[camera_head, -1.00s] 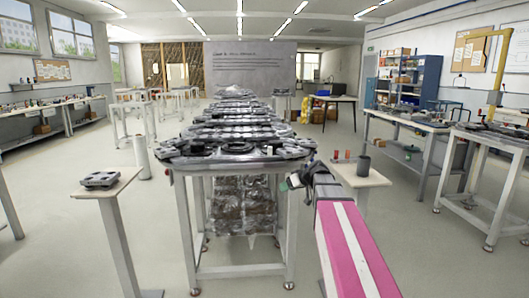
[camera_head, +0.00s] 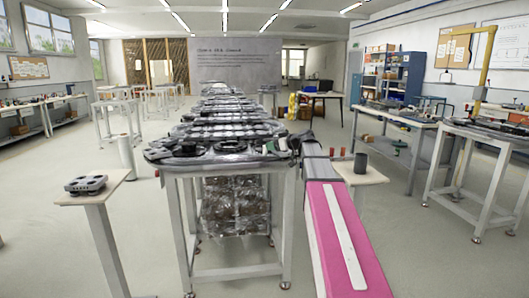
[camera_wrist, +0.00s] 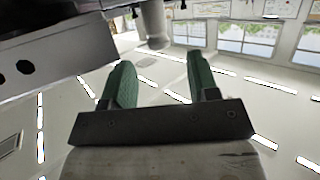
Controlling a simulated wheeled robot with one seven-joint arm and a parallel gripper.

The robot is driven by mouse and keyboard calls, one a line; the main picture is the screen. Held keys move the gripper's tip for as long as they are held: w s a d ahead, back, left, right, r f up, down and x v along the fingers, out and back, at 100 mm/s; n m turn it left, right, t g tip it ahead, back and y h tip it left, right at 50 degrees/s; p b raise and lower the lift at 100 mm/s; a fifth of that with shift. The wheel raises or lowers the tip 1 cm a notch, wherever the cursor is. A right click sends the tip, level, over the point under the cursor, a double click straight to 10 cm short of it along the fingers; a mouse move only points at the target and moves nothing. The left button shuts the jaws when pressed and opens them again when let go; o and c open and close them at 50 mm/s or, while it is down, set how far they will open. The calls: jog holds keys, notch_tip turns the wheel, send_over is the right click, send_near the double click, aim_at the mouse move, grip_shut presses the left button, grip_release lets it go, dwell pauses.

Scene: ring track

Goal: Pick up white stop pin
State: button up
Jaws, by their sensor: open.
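No white stop pin can be made out for certain in either view. My gripper (camera_wrist: 158,88) shows in the wrist view with two green fingers spread apart and nothing between them. A pale grey cylinder (camera_wrist: 152,25) appears beyond the fingertips; I cannot tell what it is. In the head view, my pink and white arm reaches forward to the right end of the near ring-track table (camera_head: 225,165), where my gripper is small and mostly hidden by the arm. Dark round plates lie on that table.
A small stand (camera_head: 362,172) at the right holds a dark cup (camera_head: 361,163) and small red pieces (camera_head: 337,152). A left stand (camera_head: 95,193) holds a grey block (camera_head: 86,184). A workbench (camera_head: 400,118) stands farther right.

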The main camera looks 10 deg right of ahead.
aim_at(265, 152)
jog(key=x, duration=0.7)
jog(key=shift+w, duration=0.15)
jog(key=c, duration=1)
